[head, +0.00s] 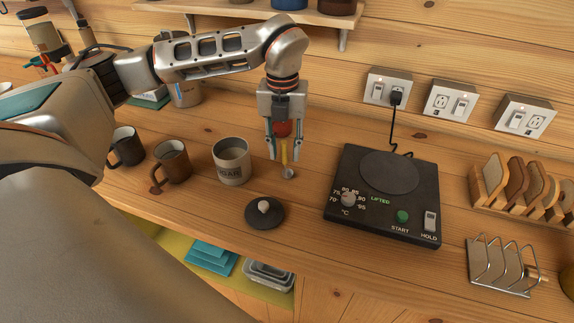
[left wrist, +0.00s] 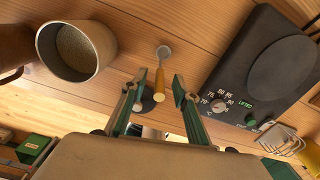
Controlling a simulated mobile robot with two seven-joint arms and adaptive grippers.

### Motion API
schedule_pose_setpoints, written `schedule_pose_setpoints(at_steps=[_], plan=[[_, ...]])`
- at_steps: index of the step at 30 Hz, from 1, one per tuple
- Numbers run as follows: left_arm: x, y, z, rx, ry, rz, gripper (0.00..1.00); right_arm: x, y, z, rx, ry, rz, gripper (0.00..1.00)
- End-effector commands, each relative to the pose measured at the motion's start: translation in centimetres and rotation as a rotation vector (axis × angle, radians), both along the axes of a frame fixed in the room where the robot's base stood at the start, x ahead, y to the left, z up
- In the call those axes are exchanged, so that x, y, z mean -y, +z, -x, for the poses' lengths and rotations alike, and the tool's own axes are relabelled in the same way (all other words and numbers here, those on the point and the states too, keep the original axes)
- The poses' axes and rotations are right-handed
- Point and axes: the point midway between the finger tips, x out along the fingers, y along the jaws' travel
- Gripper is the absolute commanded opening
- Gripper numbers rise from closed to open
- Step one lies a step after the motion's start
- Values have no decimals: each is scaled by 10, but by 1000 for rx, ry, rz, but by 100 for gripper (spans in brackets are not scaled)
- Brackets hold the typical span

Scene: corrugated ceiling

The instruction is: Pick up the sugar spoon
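The sugar spoon has a yellow handle (head: 284,153) and a round metal bowl (head: 288,173). It also shows in the left wrist view (left wrist: 160,75), with its bowl ahead of the fingertips. My left gripper (head: 284,152) points down over the counter, its fingers on either side of the handle. In the left wrist view, the gripper (left wrist: 159,80) is open, with a gap between the handle and each finger. The lettered metal sugar canister (head: 231,162) stands open to the left of the spoon. My right gripper is not in view.
A dark lid with a pale knob (head: 264,212) lies in front of the canister. A black heating plate (head: 385,190) lies to the right. Two mugs (head: 172,163) (head: 126,147) stand to the left. A toast rack (head: 500,265) is at the right.

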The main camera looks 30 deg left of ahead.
Motion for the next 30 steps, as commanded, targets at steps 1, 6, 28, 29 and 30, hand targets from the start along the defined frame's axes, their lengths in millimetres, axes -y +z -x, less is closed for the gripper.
schedule_pose_setpoints(at_steps=[1, 6, 28, 29, 30], plan=[[0, -4, 1, -2, 0, 0, 30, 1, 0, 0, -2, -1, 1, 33], [0, -8, 0, 1, 0, 0, 30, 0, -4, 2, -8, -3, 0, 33], [0, -2, 0, 2, 0, 0, 0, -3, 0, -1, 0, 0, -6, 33], [0, 0, -1, 2, 1, 0, 0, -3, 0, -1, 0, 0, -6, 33], [0, 3, -1, 3, 1, 0, 0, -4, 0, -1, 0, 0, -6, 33]])
